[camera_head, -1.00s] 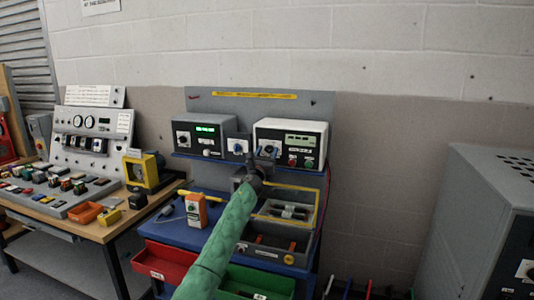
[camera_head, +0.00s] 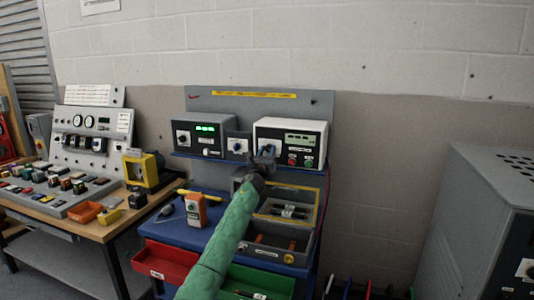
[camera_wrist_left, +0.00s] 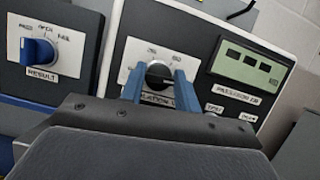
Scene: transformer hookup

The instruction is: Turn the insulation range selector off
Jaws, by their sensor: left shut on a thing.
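The insulation range selector (camera_wrist_left: 158,75) is a dark round knob with a light pointer line on the white-framed instrument (camera_head: 303,128). In the left wrist view it sits on a white scale plate, with its lower label partly hidden by my gripper. My left gripper (camera_wrist_left: 160,88) has its two blue fingers on either side of the knob, shut on it. In the head view the left gripper (camera_head: 264,158) is in front of the instrument's left half and covers part of the selector.
A blue RESULT knob (camera_wrist_left: 38,51) is on the panel just left. A lit display (camera_wrist_left: 246,65) and labelled buttons are to the right. Below the instruments, a grey tray (camera_head: 285,211) and red (camera_head: 168,264) and green bins surround my arm. A workbench stands at left.

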